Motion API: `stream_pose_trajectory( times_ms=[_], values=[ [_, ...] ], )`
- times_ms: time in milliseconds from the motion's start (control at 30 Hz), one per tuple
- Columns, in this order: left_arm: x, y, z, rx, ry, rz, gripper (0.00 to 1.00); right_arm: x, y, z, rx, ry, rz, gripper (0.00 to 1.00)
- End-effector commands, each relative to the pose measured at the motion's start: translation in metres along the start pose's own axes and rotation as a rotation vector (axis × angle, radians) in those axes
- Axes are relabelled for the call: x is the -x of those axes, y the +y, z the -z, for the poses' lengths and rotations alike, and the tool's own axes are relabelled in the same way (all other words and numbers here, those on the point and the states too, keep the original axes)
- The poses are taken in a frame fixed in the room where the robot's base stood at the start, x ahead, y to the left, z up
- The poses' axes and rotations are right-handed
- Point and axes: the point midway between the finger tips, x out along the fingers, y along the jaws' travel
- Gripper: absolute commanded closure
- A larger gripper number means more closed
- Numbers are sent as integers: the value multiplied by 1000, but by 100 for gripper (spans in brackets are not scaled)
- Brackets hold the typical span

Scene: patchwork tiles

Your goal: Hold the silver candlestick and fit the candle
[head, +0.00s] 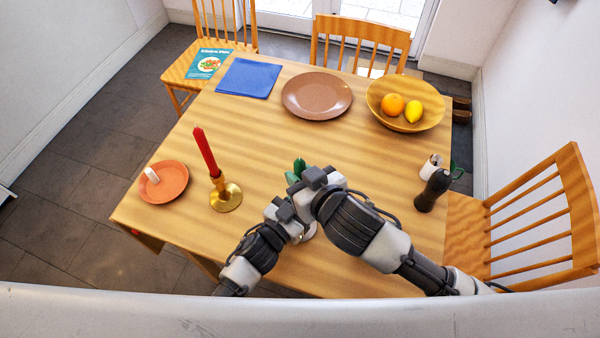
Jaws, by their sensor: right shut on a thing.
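My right gripper (312,178) is shut on a green candle (299,165) over the middle of the table; only the candle's green upper part shows past the fingers. My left gripper (284,208) is just below and left of it, at the silver candlestick. The candlestick is mostly hidden behind my arms; a pale bit of its round base (309,232) shows on the table. The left fingers are hidden, so I cannot tell if they are closed on it. I cannot see whether the candle's lower end touches the candlestick.
A brass candlestick (226,199) with a red candle (206,152) stands left, near an orange saucer (180,188) with a small white object. A brown plate (317,95), blue napkin (248,78) and fruit bowl (385,117) lie farther back. A dark pepper mill (433,190) stands right.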

Motion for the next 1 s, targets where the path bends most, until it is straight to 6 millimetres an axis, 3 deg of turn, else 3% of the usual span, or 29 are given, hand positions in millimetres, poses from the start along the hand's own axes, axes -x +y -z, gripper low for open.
stream_pose_trajectory(
  times_ms=[733, 767, 933, 1000],
  values=[
    [0, 0, 0, 0, 1, 0, 98, -2, 0, -6, 0, 1, 1, 100],
    [0, 0, 0, 0, 1, 0, 98, -2, 0, -6, 0, 1, 1, 73],
    [0, 0, 0, 0, 1, 0, 98, -2, 0, -6, 0, 1, 1, 48],
    [0, 0, 0, 0, 1, 0, 98, -2, 0, -6, 0, 1, 1, 48]
  ],
)
